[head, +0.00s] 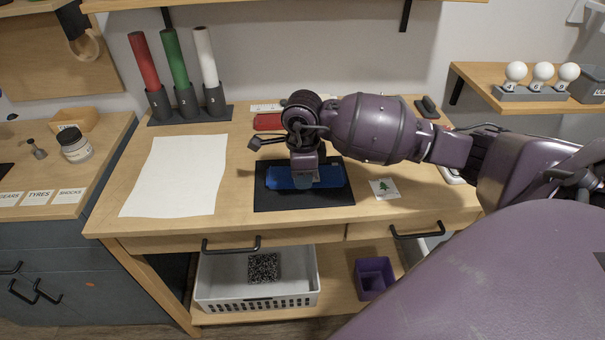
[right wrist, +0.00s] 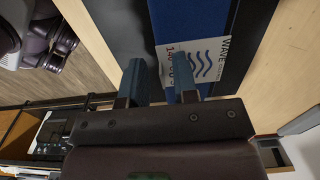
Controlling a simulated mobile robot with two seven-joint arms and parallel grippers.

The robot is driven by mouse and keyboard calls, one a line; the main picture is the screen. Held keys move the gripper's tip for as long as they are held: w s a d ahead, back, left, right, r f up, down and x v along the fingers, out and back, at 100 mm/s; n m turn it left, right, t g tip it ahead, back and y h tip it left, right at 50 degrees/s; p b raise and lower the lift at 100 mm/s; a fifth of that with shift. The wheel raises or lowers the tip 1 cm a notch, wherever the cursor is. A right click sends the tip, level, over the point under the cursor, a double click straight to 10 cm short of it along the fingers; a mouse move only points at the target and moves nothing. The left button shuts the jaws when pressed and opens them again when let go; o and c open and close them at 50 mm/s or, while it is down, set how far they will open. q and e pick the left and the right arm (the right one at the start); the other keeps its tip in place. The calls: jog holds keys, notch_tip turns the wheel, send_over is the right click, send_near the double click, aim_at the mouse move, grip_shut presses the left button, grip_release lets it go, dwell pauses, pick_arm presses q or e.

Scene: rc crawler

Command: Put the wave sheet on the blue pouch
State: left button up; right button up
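The blue pouch (head: 335,178) lies on a black mat (head: 328,197) in the middle of the bench. In the right wrist view the wave sheet (right wrist: 204,58), white with blue wavy lines, lies over the blue pouch (right wrist: 184,20). My right gripper (head: 303,183) is low over the pouch, pointing down. In the right wrist view its blue fingers (right wrist: 163,80) stand apart with a gap between them; one finger overlaps the sheet's edge. I cannot tell whether it touches. In the head view my gripper hides most of the sheet. My left gripper is not in view.
A large white paper (head: 176,175) lies left on the bench, and a tree card (head: 384,188) lies right of the mat. Red, green and white rolls stand in holders (head: 188,108) at the back. A red case (head: 268,121) lies behind my gripper.

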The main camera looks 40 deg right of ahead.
jog(key=shift+r, duration=0.15)
notch_tip(320, 180, up, 12)
jog(key=p, duration=0.1)
dwell(0.6)
dwell(0.4)
